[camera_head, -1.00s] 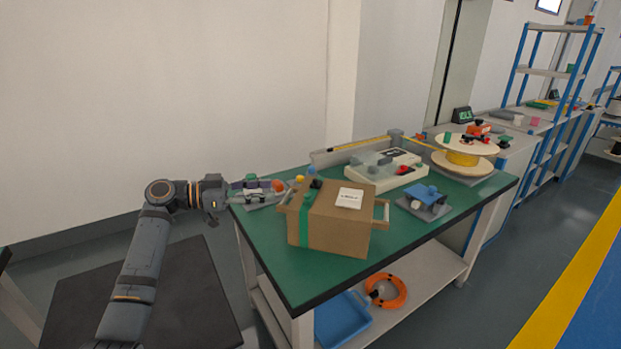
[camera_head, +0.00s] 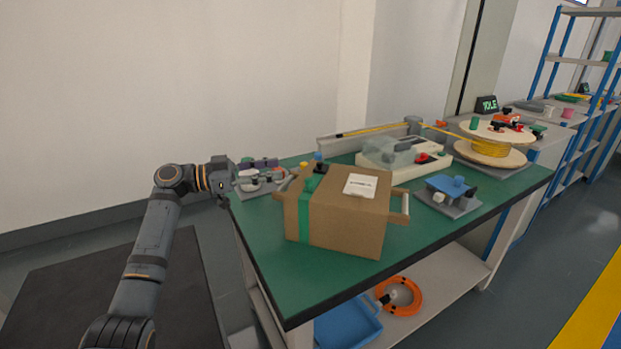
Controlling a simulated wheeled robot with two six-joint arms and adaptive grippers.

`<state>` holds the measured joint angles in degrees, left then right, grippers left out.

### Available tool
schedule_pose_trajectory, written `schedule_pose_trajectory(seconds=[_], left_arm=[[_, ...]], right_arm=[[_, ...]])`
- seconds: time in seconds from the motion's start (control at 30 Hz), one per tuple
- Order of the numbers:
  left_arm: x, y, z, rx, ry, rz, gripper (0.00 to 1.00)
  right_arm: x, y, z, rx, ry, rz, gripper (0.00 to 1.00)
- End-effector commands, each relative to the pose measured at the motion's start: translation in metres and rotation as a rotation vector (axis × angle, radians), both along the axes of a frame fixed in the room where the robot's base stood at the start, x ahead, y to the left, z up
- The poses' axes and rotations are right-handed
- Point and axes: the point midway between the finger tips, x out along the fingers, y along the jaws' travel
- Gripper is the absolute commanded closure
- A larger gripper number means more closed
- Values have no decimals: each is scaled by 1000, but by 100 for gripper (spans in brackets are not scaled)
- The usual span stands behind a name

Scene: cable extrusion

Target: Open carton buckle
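A brown carton (camera_head: 345,222) stands on the green workbench (camera_head: 270,262), with a white label on its top. Wooden-coloured handles stick out at the carton's left and right sides. My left gripper (camera_head: 262,180) is at the bench's left edge, left of the carton and apart from the strap. Its fingers are too small against the items behind to tell open from shut. My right gripper is not in view.
A grey plate with small parts (camera_head: 262,189) lies by my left gripper. Behind the carton is a cream machine with a clear cover (camera_head: 400,158). A blue fixture (camera_head: 450,187) and a yellow cable spool (camera_head: 490,147) stand to the right. The bench's front left is clear.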

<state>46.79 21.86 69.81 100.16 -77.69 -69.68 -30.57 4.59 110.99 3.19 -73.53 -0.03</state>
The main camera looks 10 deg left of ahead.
Motion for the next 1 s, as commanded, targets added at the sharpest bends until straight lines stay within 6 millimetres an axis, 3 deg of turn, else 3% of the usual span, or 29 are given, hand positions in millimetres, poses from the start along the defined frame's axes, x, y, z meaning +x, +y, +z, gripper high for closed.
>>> schedule_pose_trajectory(seconds=[0.27, 0.7, 1.0], left_arm=[[1, -3, -4, -1, 0, -1, 61], [32, -79, -3, -2, -1, -1, 61], [39, -98, -4, 0, 0, 0, 61]], right_arm=[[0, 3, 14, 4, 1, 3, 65], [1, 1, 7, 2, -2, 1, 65], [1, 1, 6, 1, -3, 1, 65]])
